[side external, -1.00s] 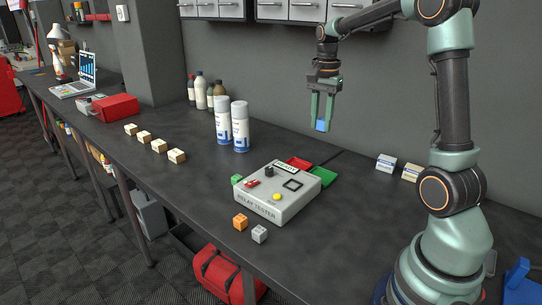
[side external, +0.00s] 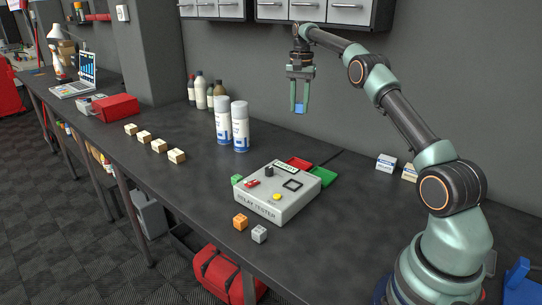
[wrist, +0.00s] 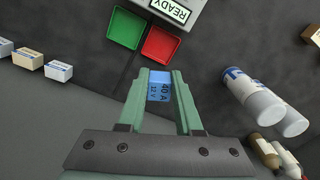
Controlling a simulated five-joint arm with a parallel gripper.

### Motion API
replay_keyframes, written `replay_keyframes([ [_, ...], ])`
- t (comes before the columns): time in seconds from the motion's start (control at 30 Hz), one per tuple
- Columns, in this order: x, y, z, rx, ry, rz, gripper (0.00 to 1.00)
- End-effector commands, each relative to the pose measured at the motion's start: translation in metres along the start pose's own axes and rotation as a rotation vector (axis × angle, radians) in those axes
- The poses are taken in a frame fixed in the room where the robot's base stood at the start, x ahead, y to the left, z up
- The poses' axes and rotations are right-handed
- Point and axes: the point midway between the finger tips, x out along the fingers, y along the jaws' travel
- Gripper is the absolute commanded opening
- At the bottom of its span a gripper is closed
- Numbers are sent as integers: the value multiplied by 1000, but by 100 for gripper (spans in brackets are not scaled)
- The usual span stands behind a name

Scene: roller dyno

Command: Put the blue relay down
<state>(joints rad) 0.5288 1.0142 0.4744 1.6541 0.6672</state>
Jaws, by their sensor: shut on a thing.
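My gripper (side external: 299,108) is shut on the blue relay (side external: 299,108) and holds it in the air above the back of the bench. In the wrist view the relay (wrist: 159,92) sits between my fingertips, with "40 A 12 V" on its face. The grey relay tester (side external: 277,197) stands on the bench below, with a red switch, a yellow button and a dark square socket on top. The wrist view shows its READY display (wrist: 170,9). A red tray (side external: 300,163) and a green tray (side external: 323,176) lie behind the tester; both look empty in the wrist view.
An orange relay (side external: 240,222) and a grey relay (side external: 259,234) stand before the tester; a green one (side external: 237,180) is at its left. Two spray cans (side external: 240,127) stand behind left. Small boxes (side external: 386,163) sit at the back right. Bench around the trays is mostly clear.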

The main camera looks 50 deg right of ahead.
Motion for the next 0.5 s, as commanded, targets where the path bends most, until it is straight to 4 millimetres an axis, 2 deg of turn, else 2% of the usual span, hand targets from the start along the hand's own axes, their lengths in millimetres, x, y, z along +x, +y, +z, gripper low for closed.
replay_keyframes([
  [0.27, 13, -2, -3, -18, -2, 1, 0],
  [0.4, 33, -1, -2, -17, -2, 1, 0],
  [0.5, 60, -1, -2, -17, -3, 3, 0],
])
